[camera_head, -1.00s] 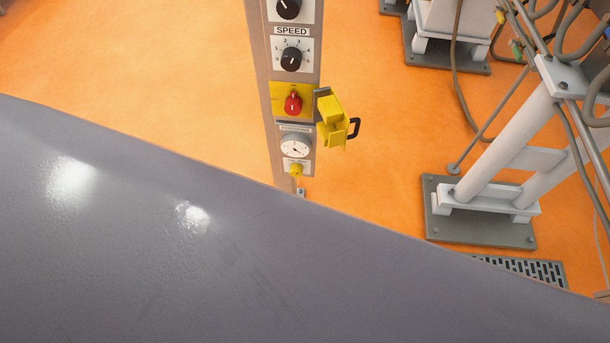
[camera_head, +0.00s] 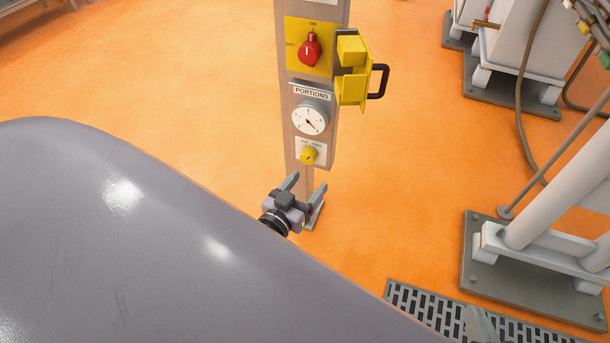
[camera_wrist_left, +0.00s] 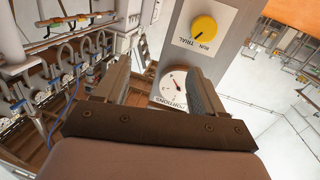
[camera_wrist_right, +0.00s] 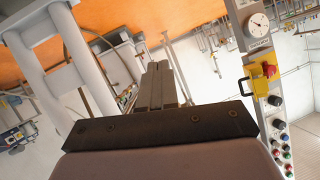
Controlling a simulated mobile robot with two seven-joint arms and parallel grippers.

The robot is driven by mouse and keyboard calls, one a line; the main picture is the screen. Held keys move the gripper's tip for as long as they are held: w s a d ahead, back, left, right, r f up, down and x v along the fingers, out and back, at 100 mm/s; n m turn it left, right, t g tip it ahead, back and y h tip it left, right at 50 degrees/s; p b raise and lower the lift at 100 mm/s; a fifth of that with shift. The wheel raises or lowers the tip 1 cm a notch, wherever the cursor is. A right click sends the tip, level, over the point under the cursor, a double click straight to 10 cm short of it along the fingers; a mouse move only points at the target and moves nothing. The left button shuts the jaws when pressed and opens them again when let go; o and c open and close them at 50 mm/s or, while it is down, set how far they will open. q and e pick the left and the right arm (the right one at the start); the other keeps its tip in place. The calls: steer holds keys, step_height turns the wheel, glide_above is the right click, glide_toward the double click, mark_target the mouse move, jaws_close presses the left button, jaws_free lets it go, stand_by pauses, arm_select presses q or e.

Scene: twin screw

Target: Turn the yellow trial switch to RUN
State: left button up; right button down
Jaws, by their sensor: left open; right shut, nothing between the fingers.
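The yellow trial switch (camera_head: 309,155) is a round knob on a white plate at the bottom of the post's panel. In the left wrist view the knob (camera_wrist_left: 204,27) is above the right finger, with the words RUN and TRIAL upside down beside it. A dark mark on it seems to point toward TRIAL. My left gripper (camera_head: 305,188) is open and empty, just below the knob and apart from it. My right gripper (camera_wrist_right: 160,82) is shut and empty, away from the panel. In the head view only a grey bit of it shows at the bottom edge.
Above the knob are the PORTIONS dial (camera_head: 310,119), a red switch (camera_head: 310,49) and an open yellow cover (camera_head: 353,75) with a black handle projecting right. A white-legged machine (camera_head: 545,190) stands right. Orange floor around the post is clear.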

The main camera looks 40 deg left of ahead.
mark_target(306, 161)
arm_select(q)
steer(key=w+a+f+y+b, duration=0.1)
steer(key=w+a+b, duration=0.1)
steer(key=w+a+f+n+y+b, duration=0.1)
steer(key=w+a+f+b, duration=0.1)
steer(key=w, duration=0.1)
steer(key=w+a+f+n+y+b, duration=0.1)
steer(key=w+a+b, duration=0.1)
steer(key=w, duration=0.1)
steer(key=shift+a+f, duration=0.15)
steer(key=shift+f, duration=0.25)
steer(key=shift+w+a+r, duration=0.1)
steer(key=shift+w, duration=0.5)
arm_select(e)
steer(key=shift+w+a+f+t+y, duration=0.1)
steer(key=shift+a+f+t+y, duration=0.15)
steer(key=shift+a+f, duration=0.35)
steer(key=shift+a+f+t+y, duration=0.15)
steer(key=shift+a+f+y, duration=0.2)
steer(key=shift+f, duration=0.5)
arm_select(q)
steer(key=c, duration=1.1)
